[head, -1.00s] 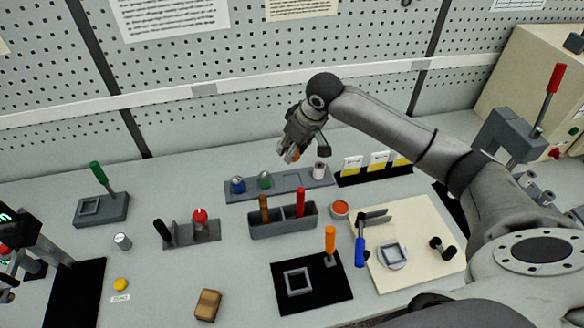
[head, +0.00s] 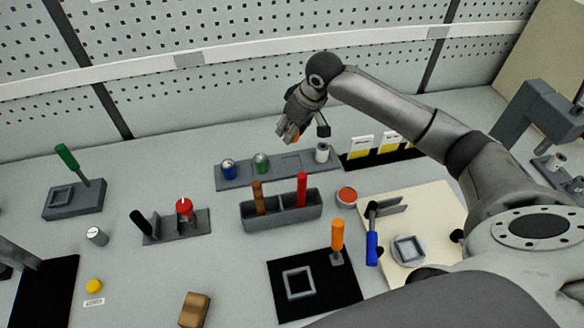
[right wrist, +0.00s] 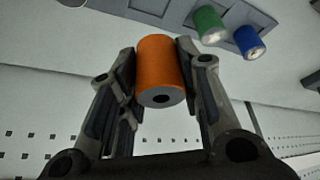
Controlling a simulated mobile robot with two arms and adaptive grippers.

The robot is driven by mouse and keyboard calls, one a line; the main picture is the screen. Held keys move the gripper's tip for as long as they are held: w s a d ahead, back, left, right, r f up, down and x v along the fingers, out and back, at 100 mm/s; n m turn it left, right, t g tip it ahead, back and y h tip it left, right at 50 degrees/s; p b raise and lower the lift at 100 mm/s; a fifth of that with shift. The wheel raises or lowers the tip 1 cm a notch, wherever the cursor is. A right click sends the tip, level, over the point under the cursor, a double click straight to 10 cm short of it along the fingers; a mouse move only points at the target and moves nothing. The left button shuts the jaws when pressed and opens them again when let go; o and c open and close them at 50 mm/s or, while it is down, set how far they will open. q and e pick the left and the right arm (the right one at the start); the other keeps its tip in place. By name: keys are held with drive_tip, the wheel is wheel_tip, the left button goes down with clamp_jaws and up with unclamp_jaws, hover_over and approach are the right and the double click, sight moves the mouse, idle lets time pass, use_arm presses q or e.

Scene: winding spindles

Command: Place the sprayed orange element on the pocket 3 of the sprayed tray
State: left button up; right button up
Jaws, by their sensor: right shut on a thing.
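My right gripper (head: 290,131) is shut on the orange element (head: 297,136) and holds it in the air above the back edge of the tray. In the right wrist view the orange cylinder (right wrist: 160,72) sits between the two fingers. The long grey tray (head: 275,178) stands below, with a blue element (head: 228,169) at its left, a green element (head: 261,163) beside it and a silver element (head: 322,152) at its right end. The pocket (head: 290,163) between green and silver looks empty. The left gripper is not in view.
A grey holder (head: 282,221) with a brown and a red handle stands just in front of the tray. Yellow-and-white cards (head: 362,146) stand to the right of it. A red-topped round tin (head: 347,196) is near the holder. The perforated wall (head: 230,60) rises behind.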

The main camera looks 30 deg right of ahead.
drive_tip(key=p, duration=0.1)
hover_over(288, 161)
drive_tip(key=s, duration=0.2)
drive_tip(key=f, duration=0.6)
drive_tip(key=shift+w+d, duration=0.2)
drive_tip(key=shift+w, duration=0.05)
wheel_tip(288, 161, down, 4)
drive_tip(key=shift+p, duration=0.65)
drive_tip(key=shift+f, duration=0.2)
drive_tip(key=shift+f, duration=0.2)
drive_tip(key=o, duration=1)
drive_tip(key=shift+r, duration=0.15)
drive_tip(key=b+v, duration=0.1)
drive_tip(key=v, duration=1.1)
drive_tip(key=shift+b, duration=0.4)
